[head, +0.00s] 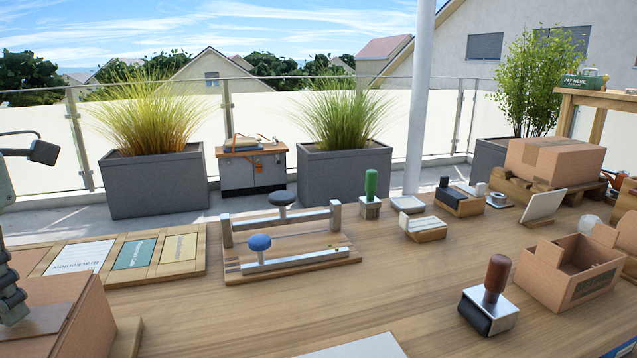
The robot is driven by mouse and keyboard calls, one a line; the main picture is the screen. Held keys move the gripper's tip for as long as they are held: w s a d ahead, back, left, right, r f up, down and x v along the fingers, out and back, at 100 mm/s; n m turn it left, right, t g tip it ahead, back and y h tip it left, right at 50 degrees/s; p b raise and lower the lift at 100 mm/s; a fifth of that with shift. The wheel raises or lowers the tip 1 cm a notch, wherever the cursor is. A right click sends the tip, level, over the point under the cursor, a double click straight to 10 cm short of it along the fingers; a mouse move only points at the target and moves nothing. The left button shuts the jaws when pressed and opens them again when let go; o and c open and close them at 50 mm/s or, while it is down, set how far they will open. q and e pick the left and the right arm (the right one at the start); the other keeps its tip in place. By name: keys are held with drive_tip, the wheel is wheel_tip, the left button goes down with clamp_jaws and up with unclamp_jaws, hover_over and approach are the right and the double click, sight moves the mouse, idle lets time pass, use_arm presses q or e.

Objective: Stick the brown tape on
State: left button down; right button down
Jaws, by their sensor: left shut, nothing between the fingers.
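My left gripper (12,308) is at the left edge, its dark fingers pointing down, shut and empty. It is just over or against a cardboard box (72,322) in the lower left corner; I cannot tell whether it touches. Part of the box's top is hidden behind the fingers. A slightly different brown band crosses the top, but I cannot tell whether it is tape. A brown-handled tool with a metal body and black roller (488,302) stands at the front right, apart from the gripper. No loose brown tape is clearly visible. My right gripper is out of view.
A wooden tray with labelled cards (118,257) lies behind the box. A sealer-like wooden rig (285,250) with knobs stands mid-table. A green-handled stamp (370,195) is behind it. An open carton (568,272) and a larger closed box (553,162) stand right.

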use_arm(q)
wheel_tip(320, 180, up, 3)
drive_tip(key=shift+f+p, duration=0.15)
drive_tip(key=shift+p, duration=0.55)
drive_tip(key=shift+r, duration=1.25)
